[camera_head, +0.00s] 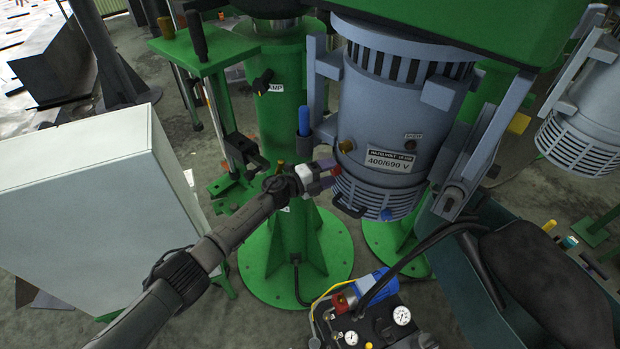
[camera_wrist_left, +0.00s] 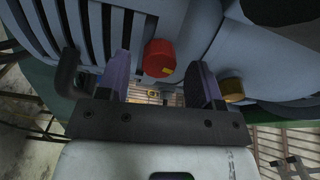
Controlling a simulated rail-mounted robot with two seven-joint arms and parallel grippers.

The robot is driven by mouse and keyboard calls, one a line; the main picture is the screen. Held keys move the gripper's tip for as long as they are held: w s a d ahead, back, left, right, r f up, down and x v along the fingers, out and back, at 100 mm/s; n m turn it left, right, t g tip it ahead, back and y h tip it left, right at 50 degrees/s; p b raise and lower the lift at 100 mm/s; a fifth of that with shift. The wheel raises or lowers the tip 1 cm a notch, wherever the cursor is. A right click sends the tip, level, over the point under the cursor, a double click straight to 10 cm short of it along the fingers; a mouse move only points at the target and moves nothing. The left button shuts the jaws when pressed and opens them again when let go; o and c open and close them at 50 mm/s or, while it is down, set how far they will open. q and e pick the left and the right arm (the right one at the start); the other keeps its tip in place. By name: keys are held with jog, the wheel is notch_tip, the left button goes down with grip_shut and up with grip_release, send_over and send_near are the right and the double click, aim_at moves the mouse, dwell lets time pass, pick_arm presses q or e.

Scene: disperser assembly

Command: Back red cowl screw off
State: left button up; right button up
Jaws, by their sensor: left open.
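The red cowl screw (camera_head: 336,170) is on the lower left side of the grey-blue motor (camera_head: 385,120). My left gripper (camera_head: 326,176) is beside the motor. Its purple-padded fingers (camera_wrist_left: 160,72) are open, one on each side of the red screw in the wrist view. I cannot tell whether either finger touches it. My right gripper is not in view.
A brass-coloured screw (camera_wrist_left: 231,90) is right of the fingers in the wrist view. A black handle (camera_head: 350,199) and a blue screw (camera_head: 387,214) are low on the motor. A green column (camera_head: 283,110) stands to the left, a gauge unit (camera_head: 368,318) below and a white cabinet (camera_head: 90,200) far left.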

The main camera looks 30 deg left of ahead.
pick_arm(q)
jog(key=b+v, duration=0.1)
jog(key=v, duration=1.2)
jog(key=shift+a, duration=0.1)
jog(key=w+a+r+n+t+y, duration=0.25)
jog(key=a+r+n+y, duration=0.25)
jog(key=a+n+y, duration=0.65)
jog(key=s+d+f+n+g+p, duration=0.1)
jog(key=s+d+n+g, duration=0.2)
jog(key=s+d, duration=0.45)
jog(key=s+d+n+g+p, duration=0.2)
jog(key=s+d+n, duration=0.15)
jog(key=s, duration=0.65)
jog(key=s+d+f+n+g+p, duration=0.1)
jog(key=s+d+n+g, duration=0.2)
jog(key=s+d, duration=0.5)
jog(key=s+f+g+p, duration=0.1)
jog(key=s+f, duration=0.3)
jog(key=s, duration=0.5)
jog(key=s+d+f+n+g+p, duration=0.1)
jog(key=s+f+g, duration=0.3)
jog(key=s, duration=0.6)
jog(key=shift+f+n+h+p, duration=0.25)
jog(key=shift+n+h+p, duration=0.1)
jog(key=shift+p, duration=0.3)
